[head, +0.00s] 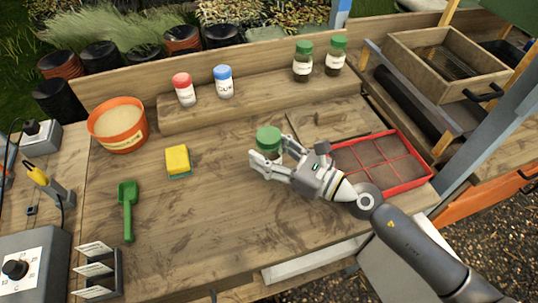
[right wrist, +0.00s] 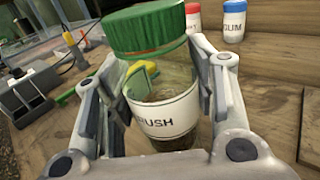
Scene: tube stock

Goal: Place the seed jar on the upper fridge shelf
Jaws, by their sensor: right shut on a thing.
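A clear glass jar with a green lid (head: 268,137) is between the fingers of my right gripper (head: 268,161). In the right wrist view the jar (right wrist: 165,120) is upright, with a white label whose visible letters read "RUSH" and brown contents low inside. The right gripper (right wrist: 165,95) is shut on the jar's sides. Whether the jar's base touches the bench cannot be told. Two similar green-lidded jars (head: 303,62) (head: 335,57) stand on the raised ledge at the back. No fridge or fridge shelf is in view. My left gripper is not in view.
A red-lidded jar (head: 183,89) and a blue-lidded jar (head: 224,81) stand on the ledge. A red seed tray (head: 431,171) lies right of the gripper. An orange pot (head: 118,124), a sponge (head: 178,160) and a green scoop (head: 127,208) are left. The front middle is clear.

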